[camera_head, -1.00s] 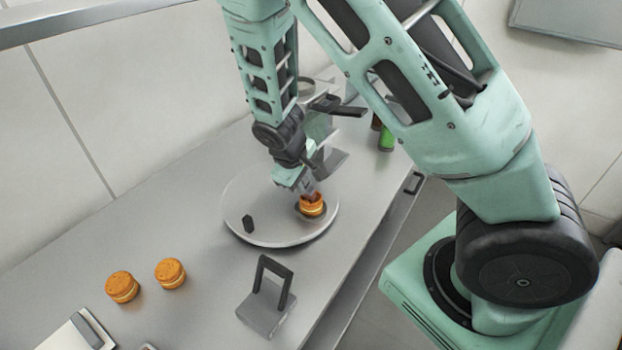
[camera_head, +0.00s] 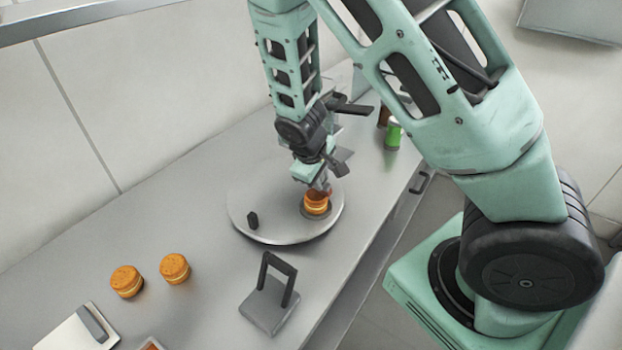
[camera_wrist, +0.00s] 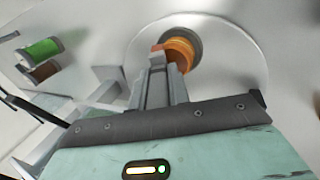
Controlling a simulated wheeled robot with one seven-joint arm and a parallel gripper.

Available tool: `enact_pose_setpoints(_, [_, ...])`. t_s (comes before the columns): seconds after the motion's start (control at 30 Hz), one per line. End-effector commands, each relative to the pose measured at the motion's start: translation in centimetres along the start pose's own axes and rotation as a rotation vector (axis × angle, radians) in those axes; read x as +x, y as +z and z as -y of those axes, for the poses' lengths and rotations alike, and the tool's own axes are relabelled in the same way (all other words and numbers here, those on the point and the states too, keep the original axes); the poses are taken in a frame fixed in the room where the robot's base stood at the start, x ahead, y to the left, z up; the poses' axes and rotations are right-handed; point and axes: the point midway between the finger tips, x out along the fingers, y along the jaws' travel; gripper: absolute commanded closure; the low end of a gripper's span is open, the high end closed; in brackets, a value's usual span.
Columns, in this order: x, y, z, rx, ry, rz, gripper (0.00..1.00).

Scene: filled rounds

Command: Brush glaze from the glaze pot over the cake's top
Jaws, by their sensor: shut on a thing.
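The cake (camera_head: 316,205), small, round and orange-brown with a pale band, sits on the round grey turntable (camera_head: 275,232), right of its middle. My gripper (camera_head: 316,183) is right over the cake, pointing down. It is shut on a slim tool, apparently the brush, whose reddish tip (camera_head: 326,188) is at the cake's top edge; I cannot tell if they touch. In the wrist view the tip (camera_wrist: 157,49) overlaps the left edge of the cake (camera_wrist: 182,50). The fingers hide most of the tool. I cannot make out which container is the glaze pot.
A green jar (camera_head: 393,136) and a brown one (camera_head: 384,115) stand at the bench's far end. Two similar cakes (camera_head: 126,281) (camera_head: 175,268) sit at left. A grey block with a black arched handle (camera_head: 268,304) stands in front of the turntable, which carries a small black knob (camera_head: 253,220).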

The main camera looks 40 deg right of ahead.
Motion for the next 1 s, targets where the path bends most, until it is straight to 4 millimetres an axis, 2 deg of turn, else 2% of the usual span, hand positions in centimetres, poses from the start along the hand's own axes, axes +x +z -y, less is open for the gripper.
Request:
enact_pose_setpoints(0.43, [-0.6,0.8,1.2,-0.001,0.0,0.004,1.0])
enact_pose_setpoints(1.0, [-1.6,-2.2,3.7,-0.002,0.0,0.003,1.0])
